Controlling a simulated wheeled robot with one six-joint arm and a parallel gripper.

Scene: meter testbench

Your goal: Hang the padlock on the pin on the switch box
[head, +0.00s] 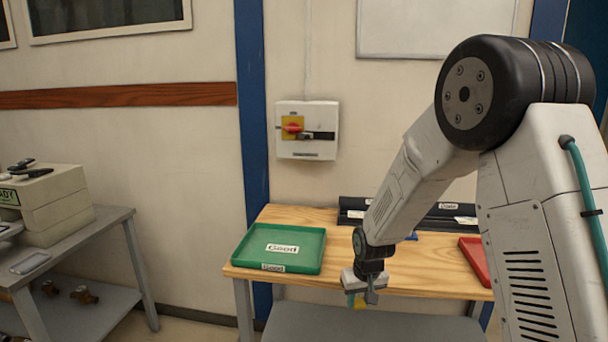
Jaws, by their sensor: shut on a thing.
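The white switch box (307,130) is fixed on the wall at upper centre. It has a red knob (292,128) on a yellow plate and a dark bar (318,135) to its right; the pin is too small to tell apart. My gripper (360,298) points down at the front edge of the wooden table, well below and right of the box. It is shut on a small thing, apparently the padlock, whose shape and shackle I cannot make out. No other padlock shows.
A green tray (318,255) labelled Good lies at the table's left, beneath the box. A red tray (475,258) is at the right, partly behind my arm. A black holder (352,206) stands at the back. The wall around the box is clear.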

